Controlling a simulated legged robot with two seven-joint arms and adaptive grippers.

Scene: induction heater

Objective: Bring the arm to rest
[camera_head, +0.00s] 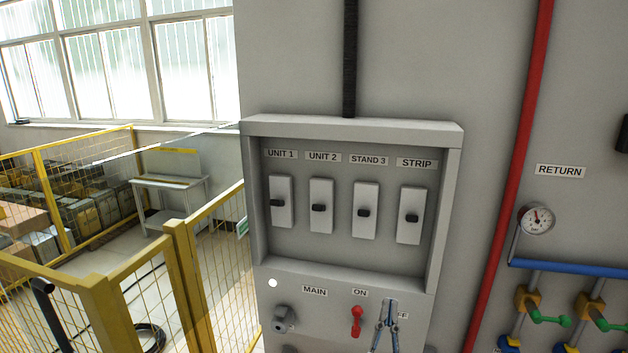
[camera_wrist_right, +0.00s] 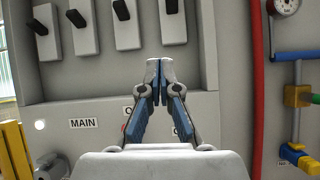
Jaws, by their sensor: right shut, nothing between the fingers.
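My right gripper (camera_head: 390,302) is at the bottom of the head view, in front of the lower part of the grey switch panel (camera_head: 452,160). In the right wrist view its two fingertips (camera_wrist_right: 160,70) are together with nothing between them. It partly covers a label beside the red handle (camera_head: 356,320), which is under the ON label. I cannot tell how far the fingertips are from the panel face. My left gripper is in neither view.
The panel recess holds switches labelled UNIT 1 (camera_head: 281,203), UNIT 2 (camera_head: 321,206), STAND 3 (camera_head: 365,210) and STRIP (camera_head: 411,216). A grey knob (camera_head: 283,318) is by MAIN. A red pipe (camera_head: 512,170), gauge (camera_head: 537,221) and valves stand right. A yellow fence (camera_head: 180,270) stands left.

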